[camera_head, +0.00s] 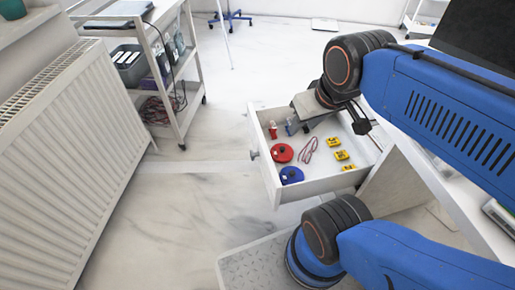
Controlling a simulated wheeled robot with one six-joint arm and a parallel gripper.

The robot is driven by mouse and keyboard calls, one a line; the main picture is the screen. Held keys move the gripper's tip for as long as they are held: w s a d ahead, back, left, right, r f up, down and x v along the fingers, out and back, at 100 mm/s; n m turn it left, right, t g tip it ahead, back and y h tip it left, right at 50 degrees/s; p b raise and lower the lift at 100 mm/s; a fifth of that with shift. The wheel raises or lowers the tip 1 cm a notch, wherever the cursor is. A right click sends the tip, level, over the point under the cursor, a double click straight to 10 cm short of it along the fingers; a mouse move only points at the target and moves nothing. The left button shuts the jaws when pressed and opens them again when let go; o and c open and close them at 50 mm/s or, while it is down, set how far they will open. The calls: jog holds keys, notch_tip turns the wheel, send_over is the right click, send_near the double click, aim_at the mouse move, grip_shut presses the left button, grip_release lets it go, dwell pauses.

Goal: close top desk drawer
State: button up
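The top desk drawer (322,184) is white and stands pulled out from the desk (432,178). Its front panel, with a small grey knob (254,155), faces left. Inside lie a red disc (281,153), a blue disc (291,175), several yellow pieces (341,155), a reddish loop of cord (308,149) and small red and blue items. My gripper (304,122) hangs at the far side of the drawer and covers part of its far wall. Its fingertips do not show clearly, and I cannot tell whether it touches the drawer.
A white radiator (75,160) stands at the left. Behind it is a white shelf cart (165,90) with boxes and cables. The marble-look floor (185,215) between radiator and drawer is clear. A dark screen (480,35) is at the upper right.

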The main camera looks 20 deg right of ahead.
jog(key=shift+w+r, duration=0.1)
jog(key=shift+w, duration=0.1)
jog(key=c, duration=0.5)
jog(key=shift+w+a+r+n, duration=0.1)
jog(key=shift+w+r+n, duration=0.05)
jog(key=shift+w+n, duration=0.2)
grip_shut()
jog(key=w+a+r+n+g+h, duration=0.15)
jog(key=w+n, duration=0.25)
jog(key=w, duration=0.4)
jog(key=w+a+n+g, duration=0.2)
jog(key=w+a+n, duration=0.15)
jog(key=w, duration=0.55)
jog(key=w+a+f+n+g+h, duration=0.1)
jog(key=w+a+f+n, duration=0.35)
jog(key=w, duration=0.25)
jog(key=w+a+f+n+g+h, duration=0.1)
jog(key=w+a+f+n+h, duration=0.15)
jog(key=w+a+n, duration=0.35)
jog(key=d+f+m, duration=0.2)
jog(key=d+f, duration=0.6)
jog(key=f, duration=0.1)
jog(key=shift+d+f+y, duration=0.3)
jog(key=shift+d, duration=0.1)
